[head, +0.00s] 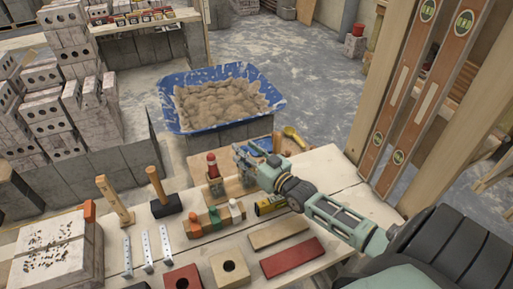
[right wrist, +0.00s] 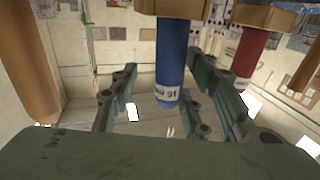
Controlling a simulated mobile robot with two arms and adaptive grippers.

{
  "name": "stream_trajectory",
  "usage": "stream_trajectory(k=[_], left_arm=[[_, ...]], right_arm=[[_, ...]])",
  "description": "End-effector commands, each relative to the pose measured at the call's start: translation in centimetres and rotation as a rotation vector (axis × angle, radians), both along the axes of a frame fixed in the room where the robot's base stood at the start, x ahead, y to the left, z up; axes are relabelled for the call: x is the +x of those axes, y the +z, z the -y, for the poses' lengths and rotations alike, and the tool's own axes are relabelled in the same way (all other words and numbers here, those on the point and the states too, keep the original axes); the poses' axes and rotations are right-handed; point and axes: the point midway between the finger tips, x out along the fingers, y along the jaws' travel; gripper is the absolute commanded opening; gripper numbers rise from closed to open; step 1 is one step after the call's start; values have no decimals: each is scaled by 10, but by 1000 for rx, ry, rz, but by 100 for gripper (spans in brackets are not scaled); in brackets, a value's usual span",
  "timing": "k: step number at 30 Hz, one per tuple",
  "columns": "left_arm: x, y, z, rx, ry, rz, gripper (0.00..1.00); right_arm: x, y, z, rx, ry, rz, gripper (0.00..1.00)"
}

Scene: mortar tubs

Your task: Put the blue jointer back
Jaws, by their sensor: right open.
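The blue jointer shows its round blue handle (right wrist: 170,62) with a white label in the right wrist view. The handle stands between the spread fingers of my right gripper (right wrist: 160,108), with gaps visible on both sides. In the head view my right gripper (head: 243,156) is open over the far part of the wooden bench and mostly hides the jointer. A red-handled tool (head: 212,165) stands to its left; its red handle (right wrist: 250,54) also shows in the right wrist view. My left gripper is not in view.
The bench (head: 222,250) carries a black mallet (head: 167,206), a yellow level (head: 270,205), colored blocks and a red board (head: 292,257). A blue tub of mortar (head: 173,111) stands behind. Wooden posts with long levels (head: 430,105) rise at the right.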

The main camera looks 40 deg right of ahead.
Motion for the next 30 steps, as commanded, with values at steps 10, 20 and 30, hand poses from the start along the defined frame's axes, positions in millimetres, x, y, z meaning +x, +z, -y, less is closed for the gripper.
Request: stream_trajectory(k=[10,20,30], left_arm=[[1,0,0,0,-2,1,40],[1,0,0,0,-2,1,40],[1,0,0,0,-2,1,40]], right_arm=[[-57,-1,4,0,0,-3,43],[-105,0,9,0,-1,-1,43],[-115,1,9,-1,0,1,43]])
